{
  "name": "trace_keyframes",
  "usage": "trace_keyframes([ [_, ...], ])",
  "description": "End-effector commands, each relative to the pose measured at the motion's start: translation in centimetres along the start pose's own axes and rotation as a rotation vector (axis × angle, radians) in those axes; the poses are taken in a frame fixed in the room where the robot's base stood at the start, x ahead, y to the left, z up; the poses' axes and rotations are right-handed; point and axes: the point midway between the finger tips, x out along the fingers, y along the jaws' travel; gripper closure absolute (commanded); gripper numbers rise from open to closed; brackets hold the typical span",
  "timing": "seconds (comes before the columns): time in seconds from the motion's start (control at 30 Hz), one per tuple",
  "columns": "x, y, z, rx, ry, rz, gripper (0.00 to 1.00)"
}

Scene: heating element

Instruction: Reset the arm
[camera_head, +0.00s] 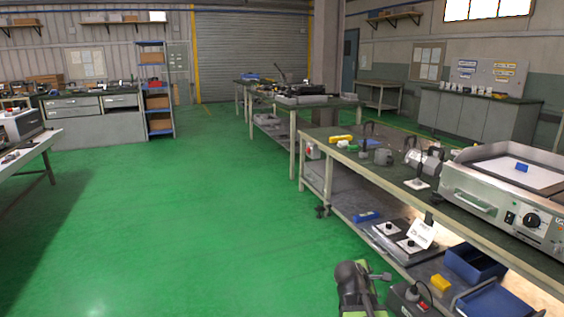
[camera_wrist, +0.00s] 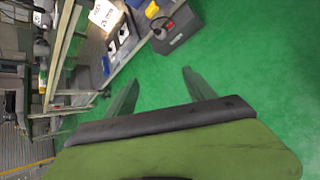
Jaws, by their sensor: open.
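My gripper (camera_wrist: 161,76) shows in the wrist view with its two dark fingers spread apart and nothing between them. Green floor shows between and beyond the fingers. In the head view my arm, dark with green parts, is at the bottom, right of centre, beside the long workbench (camera_head: 325,133). The fingertips cannot be made out clearly there. The wrist view is turned sideways, with the bench on its left.
On the bench stands a steel griddle (camera_head: 480,208). The lower shelf holds a hot plate (camera_head: 385,243), a blue bin (camera_head: 470,262) and a yellow block (camera_head: 440,283). A grey box (camera_wrist: 178,30) is near my gripper. The green floor (camera_head: 190,210) to the left is clear.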

Motion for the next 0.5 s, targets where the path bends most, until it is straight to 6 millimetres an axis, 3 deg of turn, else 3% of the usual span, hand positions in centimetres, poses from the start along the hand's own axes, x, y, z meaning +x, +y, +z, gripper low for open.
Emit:
trace_keyframes([
  [0.03,-1.4,-2.0,-3.5,0.169,0.082,-0.084,0.37],
  [0.1,-3.2,-5.0,-7.5,0.427,0.168,-0.241,0.37],
  [0.2,-5.5,-8.7,-11.0,0.750,0.210,-0.478,0.37],
  [0.4,-9.8,-13.1,-14.4,1.188,0.118,-0.844,0.37],
  [0.5,-10.7,-14.2,-14.5,1.361,0.001,-0.929,0.37],
])
